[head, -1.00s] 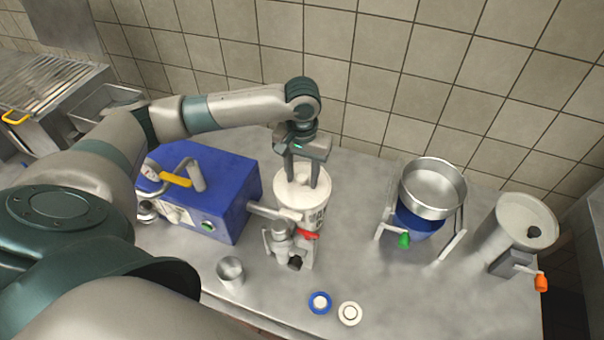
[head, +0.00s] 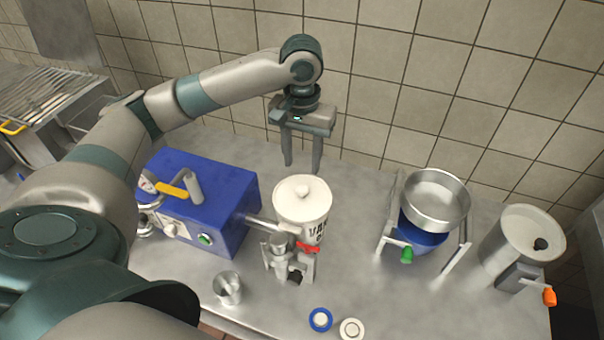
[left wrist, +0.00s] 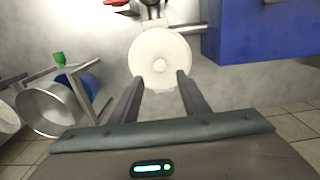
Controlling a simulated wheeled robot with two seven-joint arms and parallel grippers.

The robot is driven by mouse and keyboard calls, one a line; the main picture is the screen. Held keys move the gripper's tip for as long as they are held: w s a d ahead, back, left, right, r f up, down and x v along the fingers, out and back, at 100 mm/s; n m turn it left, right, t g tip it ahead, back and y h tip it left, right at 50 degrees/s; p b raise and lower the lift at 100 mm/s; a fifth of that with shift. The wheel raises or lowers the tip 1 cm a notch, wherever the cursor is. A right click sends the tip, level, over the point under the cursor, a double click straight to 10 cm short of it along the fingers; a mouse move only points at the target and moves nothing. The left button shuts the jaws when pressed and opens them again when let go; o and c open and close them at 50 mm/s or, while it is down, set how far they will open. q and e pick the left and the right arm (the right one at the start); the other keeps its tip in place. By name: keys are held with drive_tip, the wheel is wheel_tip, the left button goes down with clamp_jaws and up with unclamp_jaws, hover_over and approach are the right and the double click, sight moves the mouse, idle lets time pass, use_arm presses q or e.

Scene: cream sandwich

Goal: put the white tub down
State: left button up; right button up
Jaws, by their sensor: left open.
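The white tub (head: 302,207) with a round knobbed lid and dark lettering stands upright in the middle of the counter, behind a small metal fixture with a red handle (head: 306,247). Whether it rests on the counter or on part of the fixture is hidden. My left gripper (head: 302,168) is open and empty, raised behind the tub and apart from it in the head view. In the left wrist view the tub's lid (left wrist: 160,62) shows just beyond the two spread fingers. My right gripper is not in view.
A blue machine (head: 205,200) stands close left of the tub. A metal cup (head: 228,289) and two small discs (head: 320,319) lie in front. A steel pan (head: 436,194) on a stand and a grey cylinder (head: 522,236) stand to the right. A tiled wall is behind.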

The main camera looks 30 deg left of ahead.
use_arm(q)
wheel_tip(320, 180, up, 2)
drive_tip(key=shift+r, duration=0.1)
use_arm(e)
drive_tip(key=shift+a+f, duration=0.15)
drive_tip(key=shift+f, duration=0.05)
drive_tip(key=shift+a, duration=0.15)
use_arm(q)
drive_tip(key=shift+o, duration=0.4)
drive_tip(key=shift+d+f, duration=0.1)
drive_tip(key=shift+f, duration=0.1)
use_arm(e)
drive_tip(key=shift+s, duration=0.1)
